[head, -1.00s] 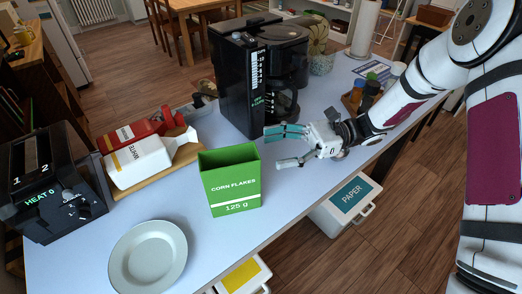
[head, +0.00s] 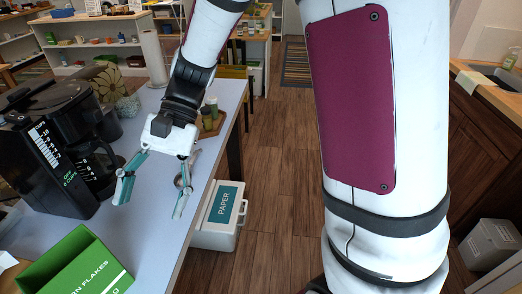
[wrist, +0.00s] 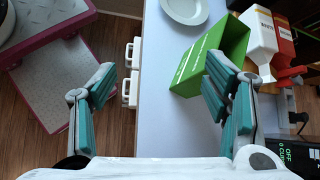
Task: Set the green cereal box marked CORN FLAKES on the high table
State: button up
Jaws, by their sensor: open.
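The green CORN FLAKES box (head: 82,268) stands on the pale blue-white table (head: 150,262), at the lower left of the head view and partly cut off. In the wrist view the box (wrist: 200,65) is beyond and beside the right finger, which overlaps it in the picture. My gripper (head: 153,198) is open and empty above the table, apart from the box. In the wrist view my gripper (wrist: 160,72) has its fingers spread wide, with the table edge between them. I cannot tell which surface is the high table.
A black coffee maker (head: 45,150) stands behind the box. Small jars (head: 208,118) sit near the table's right edge. A PAPER bin (head: 222,210) is on the floor beside the table. A plate (wrist: 185,8) and a white carton (wrist: 258,35) are near the box. Floor at centre is clear.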

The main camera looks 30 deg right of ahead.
jog(key=s+d+r+n+t+h, duration=0.3)
jog(key=s+d+r+t+h, duration=0.1)
jog(key=d, duration=0.4)
jog(key=s+d+r+n+t+h, duration=0.3)
jog(key=s+d+r+t, duration=0.2)
jog(key=d+t, duration=0.2)
jog(key=shift+s+d+h, duration=0.15)
jog(key=shift+d+h, duration=0.25)
jog(key=shift+d, duration=0.15)
